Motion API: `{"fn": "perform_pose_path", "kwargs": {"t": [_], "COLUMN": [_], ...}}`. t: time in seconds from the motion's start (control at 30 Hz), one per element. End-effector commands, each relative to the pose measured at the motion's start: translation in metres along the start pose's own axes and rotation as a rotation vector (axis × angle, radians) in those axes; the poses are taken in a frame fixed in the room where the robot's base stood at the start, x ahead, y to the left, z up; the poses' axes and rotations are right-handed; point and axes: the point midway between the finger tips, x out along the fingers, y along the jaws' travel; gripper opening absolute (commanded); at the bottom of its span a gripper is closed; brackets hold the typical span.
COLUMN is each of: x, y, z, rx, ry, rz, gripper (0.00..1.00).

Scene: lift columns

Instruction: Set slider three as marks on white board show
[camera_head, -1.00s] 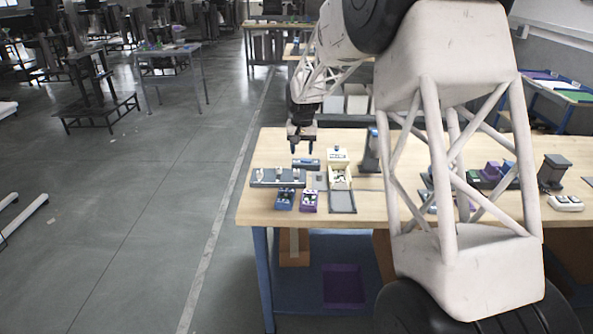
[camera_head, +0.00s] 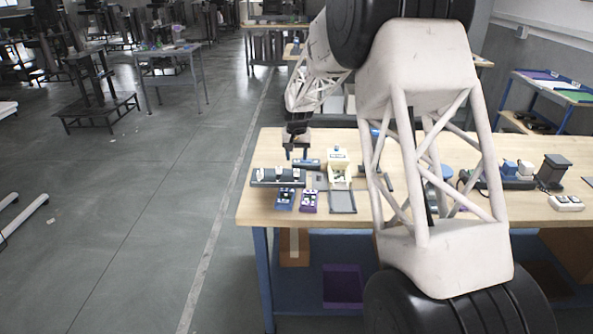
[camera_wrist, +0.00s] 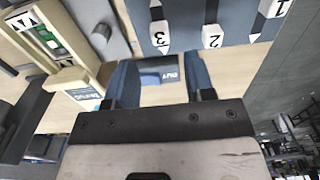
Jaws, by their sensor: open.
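The grey slider panel (camera_head: 262,183) lies at the left of the table. In the wrist view, its white slider knobs show: slider three (camera_wrist: 160,35), slider two (camera_wrist: 212,37) and slider one (camera_wrist: 274,9). Knob three sits a little beyond my fingertips, between their lines. My gripper (camera_head: 297,154) is open and empty above the back of the panel; its blue fingers (camera_wrist: 160,65) are apart in the wrist view, with no contact on a knob visible. I cannot make out the white board or its marks.
A small blue labelled block (camera_wrist: 160,76) lies below the finger gap. A cream box (camera_head: 339,168) stands right of the panel. Small blue (camera_head: 284,198) and purple (camera_head: 309,201) units sit in front. Bare tabletop (camera_head: 255,207) shows at the left front corner.

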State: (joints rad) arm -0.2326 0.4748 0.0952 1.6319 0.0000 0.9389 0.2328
Motion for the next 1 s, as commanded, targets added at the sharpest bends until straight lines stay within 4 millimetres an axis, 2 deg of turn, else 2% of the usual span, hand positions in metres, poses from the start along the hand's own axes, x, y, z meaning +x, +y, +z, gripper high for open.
{"fn": "perform_pose_path", "kwargs": {"t": [0.3,0.5,0.7,0.97,1.0], "x": [0.038,0.057,0.064,0.064,0.064], "y": [0.000,0.000,0.000,0.000,0.000], "z": [0.001,0.000,0.000,0.000,0.000], "rx": [0.000,0.000,0.000,0.000,0.000], "ry": [-0.003,-0.001,-0.001,-0.001,-0.001], "rz": [0.001,0.000,0.000,0.000,0.000], "gripper": [0.49,0.49,0.49,0.49,0.43]}}
